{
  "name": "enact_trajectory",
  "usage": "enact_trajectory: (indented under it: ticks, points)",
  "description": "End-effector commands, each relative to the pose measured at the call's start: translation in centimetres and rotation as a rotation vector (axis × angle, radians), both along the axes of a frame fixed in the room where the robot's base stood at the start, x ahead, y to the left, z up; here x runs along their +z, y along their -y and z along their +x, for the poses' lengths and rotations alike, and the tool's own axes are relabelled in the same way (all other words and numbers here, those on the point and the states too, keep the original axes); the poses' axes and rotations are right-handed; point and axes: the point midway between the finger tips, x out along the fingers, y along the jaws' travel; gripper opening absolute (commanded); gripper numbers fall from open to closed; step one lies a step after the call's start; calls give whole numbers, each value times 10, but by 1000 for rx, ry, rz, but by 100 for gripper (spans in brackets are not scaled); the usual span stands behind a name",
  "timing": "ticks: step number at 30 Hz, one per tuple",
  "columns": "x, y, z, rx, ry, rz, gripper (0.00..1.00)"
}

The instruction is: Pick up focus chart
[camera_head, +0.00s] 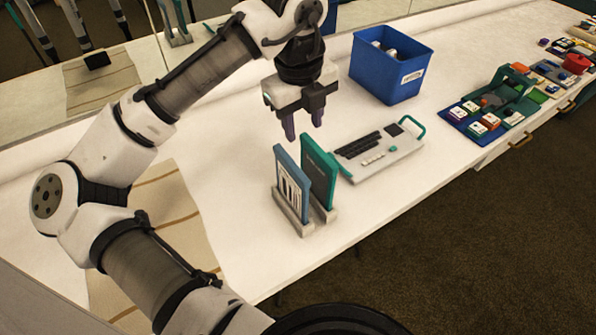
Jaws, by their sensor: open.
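The focus chart appears to be the blue-edged board with a black-and-white striped face (292,191), standing upright in a grey slotted stand (298,229). A dark green board (320,172) stands upright just to its right, close and roughly parallel to it. My gripper (303,130) is open and empty, with its two fingers pointing down. It shows just above the top edges of the two boards, apart from both. How far it is from them in depth I cannot tell.
A pale keyboard-like console with a green handle (381,150) lies right of the boards. A blue bin (383,88) holding items stands behind it. A blue tray of colored blocks (470,112) sits farther right. A striped cloth (190,240) lies left, and white table shows between.

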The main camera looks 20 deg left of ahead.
Motion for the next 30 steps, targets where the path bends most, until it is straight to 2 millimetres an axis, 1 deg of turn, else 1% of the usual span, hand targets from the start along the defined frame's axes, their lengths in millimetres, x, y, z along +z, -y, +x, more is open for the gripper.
enact_trajectory:
  ticks: [1,3,6,8,15,18,26,30]
  points:
    - [-2,-10,-10,-4,-48,18,41]
    - [-5,-16,-19,-18,-93,26,41]
    - [-14,-19,-25,-26,-120,28,41]
    - [-24,-20,-25,-26,-122,27,41]
    - [-70,-19,-25,-27,-119,26,41]
    - [-83,-18,-24,-27,-117,26,41]
    - [-100,-18,-24,-27,-116,27,41]
    - [-119,-18,-24,-27,-117,28,41]
